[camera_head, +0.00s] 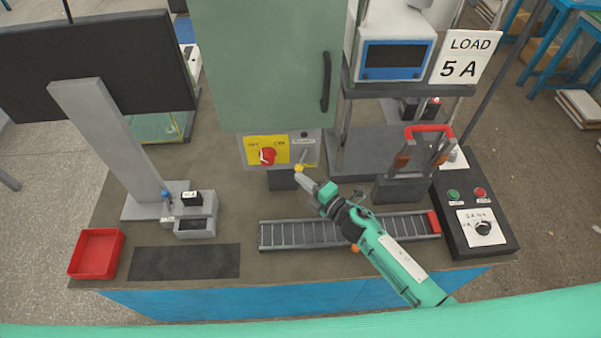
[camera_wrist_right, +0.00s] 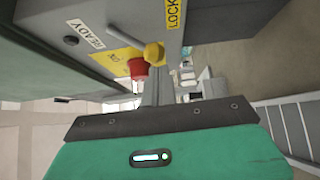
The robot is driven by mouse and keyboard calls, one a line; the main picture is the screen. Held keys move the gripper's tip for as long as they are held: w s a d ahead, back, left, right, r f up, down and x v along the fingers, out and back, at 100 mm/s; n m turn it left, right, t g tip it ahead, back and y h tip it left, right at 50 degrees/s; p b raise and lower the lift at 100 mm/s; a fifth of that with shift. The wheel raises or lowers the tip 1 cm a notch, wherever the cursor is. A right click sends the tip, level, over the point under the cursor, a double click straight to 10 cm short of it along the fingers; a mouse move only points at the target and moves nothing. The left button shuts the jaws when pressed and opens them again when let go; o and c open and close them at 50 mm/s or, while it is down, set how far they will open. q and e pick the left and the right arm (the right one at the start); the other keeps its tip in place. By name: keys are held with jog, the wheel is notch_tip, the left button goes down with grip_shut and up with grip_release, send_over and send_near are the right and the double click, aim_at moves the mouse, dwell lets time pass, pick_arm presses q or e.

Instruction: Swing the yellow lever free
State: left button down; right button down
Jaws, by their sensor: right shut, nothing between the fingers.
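The yellow lever's round knob (camera_head: 299,168) sits low on the front of the green cabinet's grey switch panel (camera_head: 310,146). In the right wrist view the yellow knob (camera_wrist_right: 153,52) is just beyond my fingertips, between a red knob (camera_wrist_right: 138,68) and a yellow LOCK label (camera_wrist_right: 175,12). My right gripper (camera_head: 302,177) is shut and empty, its tip right at the knob. It also shows in the right wrist view (camera_wrist_right: 156,82). I cannot tell whether it touches the knob. My left gripper is out of view.
The red rotary switch (camera_head: 267,155) is left of the lever. A slotted rack (camera_head: 290,235) lies below my right arm. A red-handled device (camera_head: 428,130) and a black control box (camera_head: 480,240) stand right. A red tray (camera_head: 95,253) is at the left.

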jog(key=shift+d+n+h+p, duration=0.3)
jog(key=shift+d+n+p, duration=0.05)
jog(key=shift+n+p, duration=0.1)
jog(key=shift+d+f, duration=0.1)
jog(key=shift+d, duration=0.05)
dwell(1.4)
